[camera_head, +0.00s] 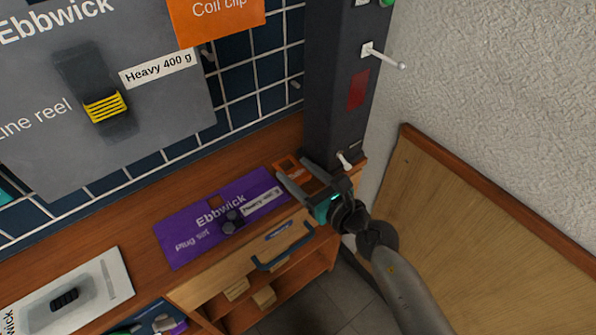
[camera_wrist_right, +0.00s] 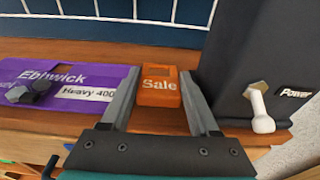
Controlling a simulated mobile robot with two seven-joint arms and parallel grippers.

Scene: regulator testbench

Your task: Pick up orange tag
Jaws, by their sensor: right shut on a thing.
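The orange tag (camera_wrist_right: 160,86), marked "Sale", lies between the fingertips of my right gripper (camera_wrist_right: 160,75) in the right wrist view, just above or on the wooden counter; I cannot tell which. In the head view the orange tag (camera_head: 287,165) shows at the fingertips, partly covered by them, beside the dark post. My right gripper (camera_head: 297,174) is shut on it, reaching in from the lower right. My left gripper is not in view.
A purple "Ebbwick" card (camera_head: 180,228) lies on the counter left of the gripper. The dark post (camera_head: 335,90) with white levers stands close on the right. A drawer with a blue handle (camera_head: 284,255) is below. Another orange card, "Coil clip" (camera_head: 215,22), hangs above.

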